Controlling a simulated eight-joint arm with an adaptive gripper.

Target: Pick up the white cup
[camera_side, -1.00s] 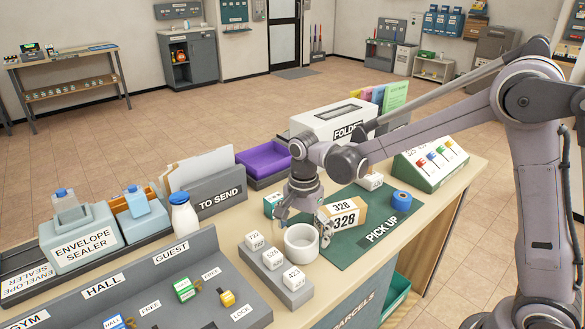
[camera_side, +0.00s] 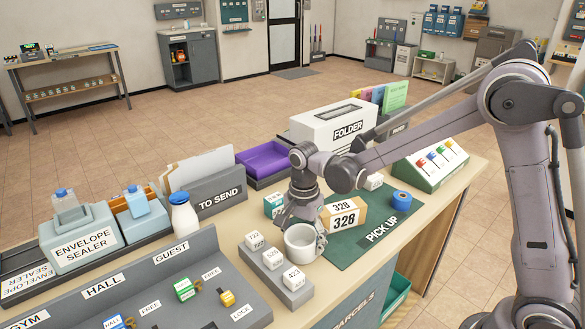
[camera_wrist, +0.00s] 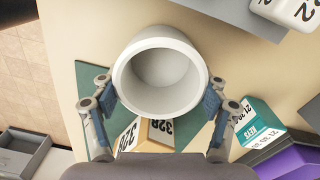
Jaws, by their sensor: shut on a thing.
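The white cup (camera_side: 300,245) stands upright on the table at the left edge of the green pick-up mat (camera_side: 345,262). In the wrist view the white cup (camera_wrist: 160,76) is seen from above, open and empty inside. My gripper (camera_side: 303,232) is down around the cup. In the wrist view my gripper (camera_wrist: 159,100) has one blue-padded finger on each side of the cup, both against its outer wall. Whether the cup's base is off the table cannot be told.
A 328 parcel (camera_side: 344,214) sits just behind the cup. A grey rack with numbered white blocks (camera_side: 277,268) is close at its left. The front of the mat is clear.

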